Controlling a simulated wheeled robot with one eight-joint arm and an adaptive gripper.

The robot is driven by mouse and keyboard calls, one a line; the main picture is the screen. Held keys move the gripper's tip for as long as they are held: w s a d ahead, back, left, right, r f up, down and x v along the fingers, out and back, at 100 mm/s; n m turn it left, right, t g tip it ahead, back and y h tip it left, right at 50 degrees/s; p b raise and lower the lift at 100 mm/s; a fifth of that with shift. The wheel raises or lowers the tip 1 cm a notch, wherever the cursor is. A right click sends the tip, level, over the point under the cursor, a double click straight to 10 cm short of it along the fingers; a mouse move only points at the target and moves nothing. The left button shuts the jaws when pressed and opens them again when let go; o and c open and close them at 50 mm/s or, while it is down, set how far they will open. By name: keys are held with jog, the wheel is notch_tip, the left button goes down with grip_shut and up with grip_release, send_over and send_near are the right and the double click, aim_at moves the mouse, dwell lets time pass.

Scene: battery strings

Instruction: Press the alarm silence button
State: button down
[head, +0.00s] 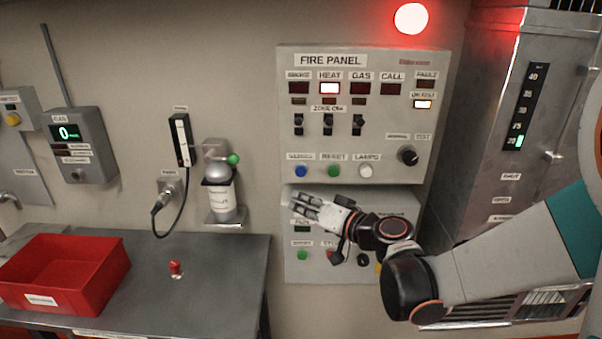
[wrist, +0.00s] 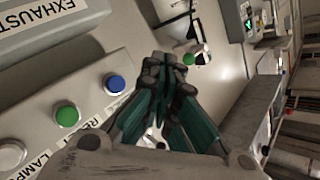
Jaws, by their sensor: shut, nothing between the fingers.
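The blue button (head: 301,170), under a label that seems to read "SILENCE", is at the lower left of the fire panel (head: 350,62). It also shows in the wrist view (wrist: 115,84), left of my fingers. My gripper (head: 296,205) is shut and empty, its fingers pointing left. In the head view its tips appear just below the blue button. In the wrist view the fingertips (wrist: 172,72) are apart from the button, to its right. How far they stand off the panel face is hard to tell.
A green button (head: 334,170) and a white lamps button (head: 366,171) sit right of the blue one. A lower panel (head: 400,200) lies behind my arm. A bottle on a bracket (head: 221,200) is to the left. A red bin (head: 62,270) stands on the bench.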

jog(key=w, duration=0.8)
jog(key=shift+d, duration=0.15)
jog(key=shift+w, duration=0.25)
dwell(1.1)
jog(key=shift+w, duration=0.25)
jog(key=shift+w, duration=0.7)
dwell(1.0)
jog(key=shift+s+b, duration=0.1)
jog(key=shift+b, duration=0.2)
jog(key=shift+s, duration=1)
jog(key=shift+s, duration=0.15)
jog(key=shift+s, duration=2.35)
